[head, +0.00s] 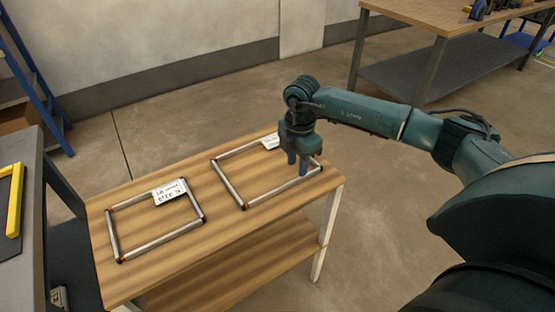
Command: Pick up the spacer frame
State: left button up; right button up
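Two rectangular metal spacer frames with dark corners and white labels lie flat on a wooden table (180,234). The left spacer frame (163,240) has its label at its upper right corner. The right spacer frame (229,184) has its label at its far edge, partly behind my gripper. My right gripper (297,170) points down at the right end of the right frame, with its two fingers apart. I cannot tell whether the frame's bar is between the fingers or whether they touch it. My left gripper is not in view.
The table has a lower shelf (230,275) and pale legs. A grey bench (30,165) with a yellow-edged item (15,205) stands close at the left. A workbench (430,12) with tools stands at the back right. Open floor lies behind the table.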

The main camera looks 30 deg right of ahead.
aim_at(295, 180)
notch_tip(295, 180, down, 5)
jog(key=shift+w+a+f, duration=0.1)
jog(key=shift+f, duration=0.1)
grip_shut()
dwell(0.4)
